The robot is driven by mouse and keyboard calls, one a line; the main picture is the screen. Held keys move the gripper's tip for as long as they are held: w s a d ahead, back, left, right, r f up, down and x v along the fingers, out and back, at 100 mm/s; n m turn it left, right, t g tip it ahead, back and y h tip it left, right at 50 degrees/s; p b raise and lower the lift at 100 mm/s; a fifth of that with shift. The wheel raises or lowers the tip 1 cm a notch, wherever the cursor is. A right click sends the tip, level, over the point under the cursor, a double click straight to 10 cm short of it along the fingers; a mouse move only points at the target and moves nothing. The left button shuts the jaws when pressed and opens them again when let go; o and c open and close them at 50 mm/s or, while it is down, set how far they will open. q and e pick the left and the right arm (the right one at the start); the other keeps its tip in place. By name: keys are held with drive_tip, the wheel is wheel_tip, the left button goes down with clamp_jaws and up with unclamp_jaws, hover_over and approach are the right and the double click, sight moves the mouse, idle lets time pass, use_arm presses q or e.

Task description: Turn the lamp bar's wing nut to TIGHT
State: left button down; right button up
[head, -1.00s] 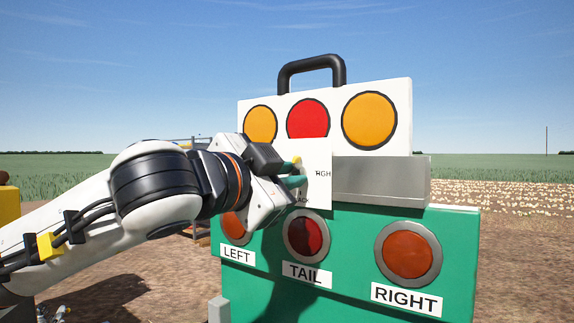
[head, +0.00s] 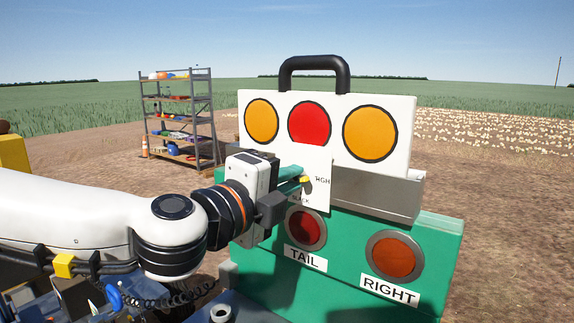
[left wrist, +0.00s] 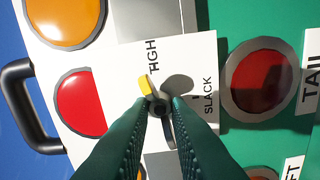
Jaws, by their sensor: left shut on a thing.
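The wing nut (left wrist: 161,106) sits on a white label plate (left wrist: 120,62) on the lamp bar (head: 350,100). The plate has a partly hidden TIGHT word and a SLACK word. One wing has a yellow tip (left wrist: 145,87), which lies near the TIGHT word in the left wrist view; the other wing is dark. My left gripper (head: 300,182) is shut on the wing nut, its green fingers on both sides of the hub. The hub is partly hidden by the fingers. My right gripper is not in view.
The lamp bar has amber and red lamps and a black handle (head: 314,64). A shelf rack (head: 180,115) stands behind on the left. Open field lies beyond.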

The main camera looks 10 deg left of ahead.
use_arm(q)
drive_tip(key=shift+m+b, duration=0.8)
drive_tip(key=shift+m, duration=0.6)
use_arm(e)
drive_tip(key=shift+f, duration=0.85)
use_arm(q)
drive_tip(key=c, duration=1.3)
unclamp_jaws()
drive_tip(key=shift+c, duration=0.2)
drive_tip(key=shift+d, duration=0.1)
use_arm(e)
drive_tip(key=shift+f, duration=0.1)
